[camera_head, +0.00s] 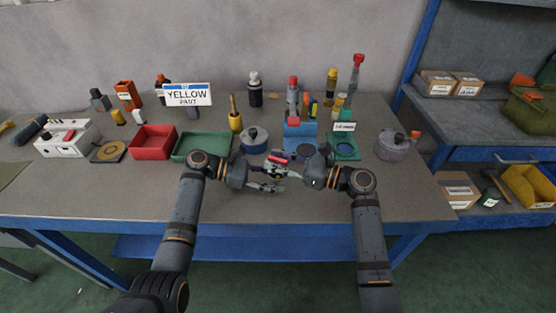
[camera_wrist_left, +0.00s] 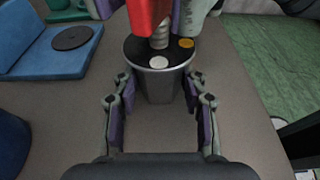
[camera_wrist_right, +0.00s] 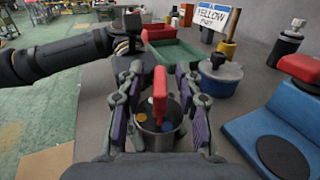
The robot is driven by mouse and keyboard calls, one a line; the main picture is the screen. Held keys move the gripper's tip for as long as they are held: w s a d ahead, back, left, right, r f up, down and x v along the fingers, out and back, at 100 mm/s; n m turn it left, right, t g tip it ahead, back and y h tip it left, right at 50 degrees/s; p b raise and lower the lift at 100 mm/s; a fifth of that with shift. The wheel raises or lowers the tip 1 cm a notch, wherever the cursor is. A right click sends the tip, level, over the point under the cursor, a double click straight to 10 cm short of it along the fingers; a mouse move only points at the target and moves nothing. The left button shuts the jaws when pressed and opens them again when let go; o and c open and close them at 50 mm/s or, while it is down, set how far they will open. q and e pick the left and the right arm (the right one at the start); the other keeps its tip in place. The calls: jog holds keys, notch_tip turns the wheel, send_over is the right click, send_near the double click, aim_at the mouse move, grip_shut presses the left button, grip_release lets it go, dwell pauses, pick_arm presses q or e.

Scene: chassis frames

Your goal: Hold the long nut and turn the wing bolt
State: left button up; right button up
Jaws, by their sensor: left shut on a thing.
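The long nut (camera_wrist_left: 158,85) is a grey metal cylinder with a dark top bearing a white and a yellow disc. My left gripper (camera_wrist_left: 158,88) is shut on its sides. The wing bolt (camera_wrist_right: 160,92) has a red wing head and stands upright over the nut; its threaded shank (camera_wrist_left: 159,38) shows at the nut's top in the left wrist view. My right gripper (camera_wrist_right: 159,80) is open, its fingers on either side of the red head with gaps visible. In the head view the left gripper (camera_head: 278,180) and right gripper (camera_head: 280,164) meet above the table front, largely hiding the nut.
Behind the grippers stand a blue round container (camera_head: 254,141), a blue stand (camera_head: 300,128) and a green tray (camera_head: 203,147). A red bin (camera_head: 153,142) is further left, and a grey lidded pot (camera_head: 393,148) is at right. The table's front strip is clear.

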grip_shut()
jog(key=shift+m+t+h, duration=0.5)
jog(key=shift+m+t, duration=0.3)
jog(key=shift+t, duration=0.3)
grip_release()
jog(key=shift+d, duration=0.1)
